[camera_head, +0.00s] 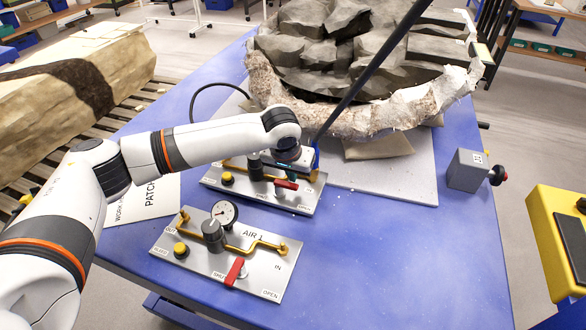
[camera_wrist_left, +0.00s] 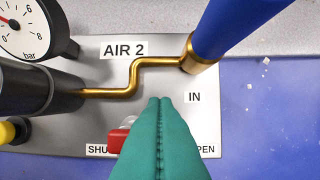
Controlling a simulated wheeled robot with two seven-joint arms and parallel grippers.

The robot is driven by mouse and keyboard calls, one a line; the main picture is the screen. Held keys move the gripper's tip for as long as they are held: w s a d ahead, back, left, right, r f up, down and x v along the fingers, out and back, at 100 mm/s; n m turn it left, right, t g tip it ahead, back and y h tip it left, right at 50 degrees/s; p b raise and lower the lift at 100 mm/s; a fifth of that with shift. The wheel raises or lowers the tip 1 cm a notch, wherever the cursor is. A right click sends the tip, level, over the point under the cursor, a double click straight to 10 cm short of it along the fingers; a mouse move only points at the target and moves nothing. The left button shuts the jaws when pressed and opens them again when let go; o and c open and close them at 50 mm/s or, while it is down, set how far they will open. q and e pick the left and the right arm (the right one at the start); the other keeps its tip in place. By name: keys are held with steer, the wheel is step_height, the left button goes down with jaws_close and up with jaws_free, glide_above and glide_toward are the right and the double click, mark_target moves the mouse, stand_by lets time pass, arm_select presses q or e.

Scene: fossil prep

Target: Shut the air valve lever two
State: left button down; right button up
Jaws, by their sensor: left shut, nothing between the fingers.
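The AIR 2 panel (camera_head: 300,205) is the farther of two grey valve plates on the blue table. It also shows in the left wrist view (camera_wrist_left: 205,125). Its red lever (camera_head: 287,184) is partly hidden by my gripper. In the left wrist view the red lever (camera_wrist_left: 118,140) lies just left of my fingers, by the partly covered SHUT label, with the OPEN label to the fingers' right. My left gripper (camera_head: 288,166) is over this panel, its teal fingers (camera_wrist_left: 160,102) pressed together and empty. I cannot tell whether they touch the lever. My right gripper is not in view.
The nearer AIR 1 panel (camera_head: 200,262) has its own red lever (camera_head: 235,271) and gauge (camera_head: 225,213). A jacketed fossil block (camera_head: 350,115) stands behind. The table's right side is mostly clear, with a grey box (camera_head: 467,170).

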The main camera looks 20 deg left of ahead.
arm_select(q)
steer(key=shift+s+r+p, duration=0.1)
steer(key=shift+r+p, duration=0.05)
steer(key=shift+p, duration=0.3)
steer(key=shift+m, duration=0.4)
steer(key=shift+s+p, duration=0.1)
steer(key=shift+p, duration=0.4)
